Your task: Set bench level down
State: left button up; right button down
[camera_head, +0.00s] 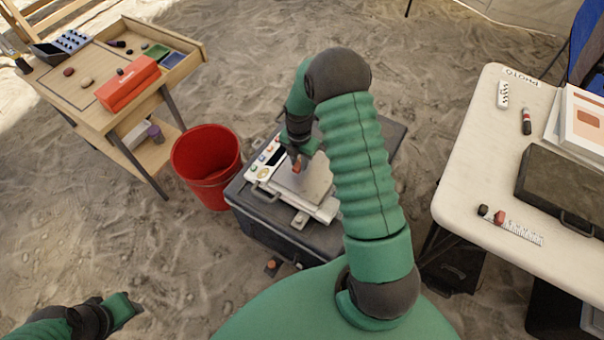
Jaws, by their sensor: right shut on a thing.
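My right gripper (296,152) reaches down over a pale flat device (312,183), which looks like a scale, on a dark case. It is shut on a small orange-red thing (297,166), which may be the bench level; the fingers hide much of it. The thing is over or on the device's plate; I cannot tell whether it touches. My left arm shows only in the bottom left corner, and its gripper is not in view.
The dark case (270,228) stands on sand beside a red bucket (207,160). A wooden table (72,92) with a red box (128,84) is at upper left. A white table (470,155) with a dark case (565,185) and small items is at right.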

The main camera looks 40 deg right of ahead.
aim_at(302, 179)
jog(key=shift+s+a+f, duration=0.1)
jog(key=shift+s+a, duration=0.15)
jog(key=shift+s, duration=0.3)
jog(key=shift+s+a, duration=0.2)
jog(key=shift+s, duration=0.3)
jog(key=shift+s+f, duration=0.1)
jog(key=shift+f, duration=0.2)
notch_tip(302, 179, down, 3)
jog(key=shift+r+b, duration=0.1)
jog(key=shift+b, duration=0.7)
jog(key=c, duration=1.2)
grip_release()
